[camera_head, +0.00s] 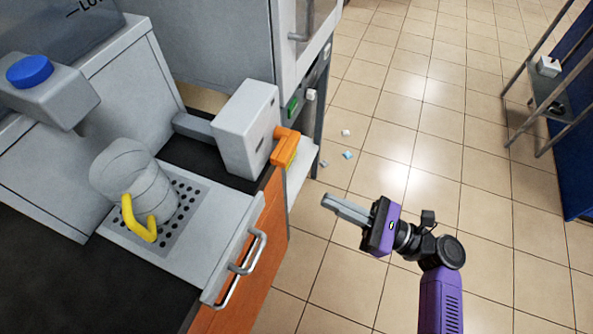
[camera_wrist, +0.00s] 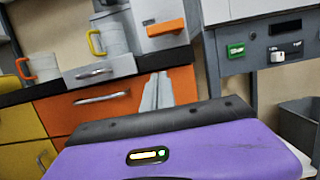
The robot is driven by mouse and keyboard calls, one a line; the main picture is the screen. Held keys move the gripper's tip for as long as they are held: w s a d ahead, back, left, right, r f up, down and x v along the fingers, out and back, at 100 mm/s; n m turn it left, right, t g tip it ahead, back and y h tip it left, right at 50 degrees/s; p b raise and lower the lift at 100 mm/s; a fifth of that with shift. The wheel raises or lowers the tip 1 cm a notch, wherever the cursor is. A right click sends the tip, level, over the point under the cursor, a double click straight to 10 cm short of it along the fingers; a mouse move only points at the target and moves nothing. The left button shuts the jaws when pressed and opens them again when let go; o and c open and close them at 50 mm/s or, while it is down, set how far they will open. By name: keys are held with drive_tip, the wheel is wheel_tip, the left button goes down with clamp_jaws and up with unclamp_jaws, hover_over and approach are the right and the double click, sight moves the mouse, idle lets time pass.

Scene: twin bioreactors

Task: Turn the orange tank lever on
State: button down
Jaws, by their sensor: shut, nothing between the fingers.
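An orange lever (camera_head: 285,146) sticks out from the front of a grey box (camera_head: 246,128) on the dark counter. A yellow patch shows just under it. In the wrist view the orange lever (camera_wrist: 165,27) lies nearly level across the grey box (camera_wrist: 155,10). My gripper (camera_head: 330,203) is shut and empty, its fingers pointing left toward the counter. It hangs over the floor, to the right of and below the lever in the head view, clear of it. In the wrist view the closed fingers (camera_wrist: 158,86) show before the orange cabinet front.
A grey mug with a yellow handle (camera_head: 139,219) stands on a perforated tray (camera_head: 205,238). The orange drawer (camera_head: 268,240) has a protruding metal handle (camera_head: 244,268). A grey unit with a green switch (camera_wrist: 236,50) stands right of the counter. Open tiled floor surrounds my arm; small scraps lie there.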

drive_tip(key=x, duration=0.9)
drive_tip(key=shift+a, duration=0.25)
drive_tip(key=r, duration=0.2)
drive_tip(key=r+p, duration=0.1)
drive_tip(key=shift+w+a+r, duration=0.15)
drive_tip(key=shift+a+r, duration=0.1)
drive_tip(key=shift+r, duration=0.35)
drive_tip(key=shift+r+p, duration=0.1)
drive_tip(key=shift+p, duration=0.2)
